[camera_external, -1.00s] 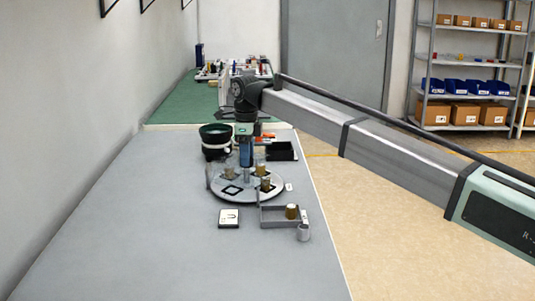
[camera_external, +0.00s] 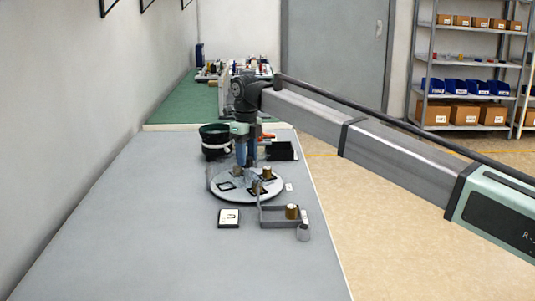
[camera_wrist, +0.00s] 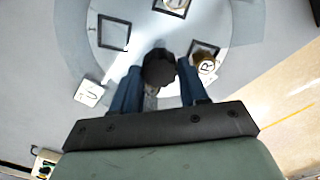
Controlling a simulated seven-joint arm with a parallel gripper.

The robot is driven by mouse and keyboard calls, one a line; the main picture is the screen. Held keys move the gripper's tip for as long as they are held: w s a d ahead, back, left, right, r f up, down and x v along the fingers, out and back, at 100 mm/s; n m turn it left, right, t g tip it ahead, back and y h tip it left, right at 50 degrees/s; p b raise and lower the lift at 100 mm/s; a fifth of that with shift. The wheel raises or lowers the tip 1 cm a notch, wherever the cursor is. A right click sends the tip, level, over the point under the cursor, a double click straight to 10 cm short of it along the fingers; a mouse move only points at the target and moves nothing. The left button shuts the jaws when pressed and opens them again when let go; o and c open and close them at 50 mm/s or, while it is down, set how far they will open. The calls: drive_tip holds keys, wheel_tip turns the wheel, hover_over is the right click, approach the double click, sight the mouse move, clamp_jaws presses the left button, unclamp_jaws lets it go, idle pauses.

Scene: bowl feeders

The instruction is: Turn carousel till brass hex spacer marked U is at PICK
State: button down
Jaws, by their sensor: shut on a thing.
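The round grey carousel (camera_external: 236,196) lies on the bench, and its disc also fills the upper middle of the wrist view (camera_wrist: 150,30). My gripper (camera_external: 245,165) points down over its centre. In the wrist view its two blue fingers are shut on a dark round knob (camera_wrist: 158,68) at the hub. A brass spacer marked R (camera_wrist: 207,66) sits by a black square frame. Another marked spacer (camera_wrist: 172,3) is at the top edge, its letter unclear. One frame (camera_wrist: 114,33) is empty. A white card marked U (camera_wrist: 88,93) lies off the disc. I cannot make out a PICK label.
A grey tray (camera_external: 272,224) with a brass piece (camera_external: 291,211) stands in front right of the carousel, with a grey cylinder (camera_external: 303,232) beside it. A black bowl feeder (camera_external: 214,135) and a black bin (camera_external: 280,151) are behind. The front bench is clear.

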drive_tip(key=shift+m, duration=0.5)
idle(0.3)
drive_tip(key=c, duration=0.6)
unclamp_jaws()
drive_tip(key=shift+r, duration=0.1)
wheel_tip(320, 180, up, 14)
drive_tip(key=shift+f, duration=0.15)
drive_tip(key=shift+f, duration=0.1)
